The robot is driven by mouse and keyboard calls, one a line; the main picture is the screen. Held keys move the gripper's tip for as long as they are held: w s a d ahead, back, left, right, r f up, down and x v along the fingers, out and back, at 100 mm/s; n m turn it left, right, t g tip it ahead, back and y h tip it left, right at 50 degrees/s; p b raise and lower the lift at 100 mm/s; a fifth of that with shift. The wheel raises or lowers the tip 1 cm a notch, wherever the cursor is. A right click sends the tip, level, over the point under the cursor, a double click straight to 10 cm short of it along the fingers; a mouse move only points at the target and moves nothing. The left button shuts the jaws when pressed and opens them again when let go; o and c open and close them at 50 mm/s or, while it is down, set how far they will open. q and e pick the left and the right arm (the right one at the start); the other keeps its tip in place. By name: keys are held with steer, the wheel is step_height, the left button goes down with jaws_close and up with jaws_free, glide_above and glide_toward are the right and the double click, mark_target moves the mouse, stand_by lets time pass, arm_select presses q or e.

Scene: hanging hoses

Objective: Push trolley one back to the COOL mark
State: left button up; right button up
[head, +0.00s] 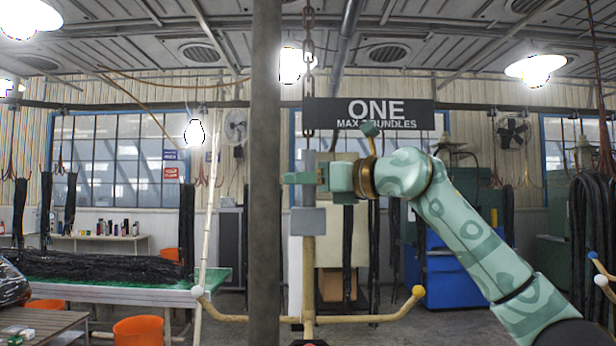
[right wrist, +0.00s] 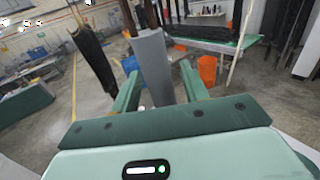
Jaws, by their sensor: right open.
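Below are a grey upright stem (head: 308,160), a grey block (head: 308,221) and tan cross arms (head: 370,319) with a yellow tip. My right gripper (head: 297,178) is at the stem, just above the block. In the right wrist view the grey stem (right wrist: 152,62) stands between the spread fingers of the open gripper (right wrist: 160,78); I cannot tell whether they touch it. My left gripper is out of view. I see no COOL mark.
A thick grey pillar (head: 265,200) stands just left of the trolley. A table with dark hoses (head: 95,268) and orange buckets (head: 138,331) are at the left. Black hoses (head: 590,230) hang at the right, near another white-tipped rack arm (head: 602,281).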

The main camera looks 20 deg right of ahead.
steer(key=shift+s, duration=0.1)
jaws_close()
steer(key=shift+d, duration=0.6)
steer(key=s+d+p, duration=0.2)
steer(key=s+d, duration=0.1)
steer(key=d, duration=0.8)
steer(key=s+d+p, duration=0.3)
steer(key=s+d, duration=0.1)
steer(key=d, duration=0.7)
steer(key=shift+d+p, duration=0.35)
steer(key=shift+d, duration=0.05)
steer(key=shift+r, duration=0.1)
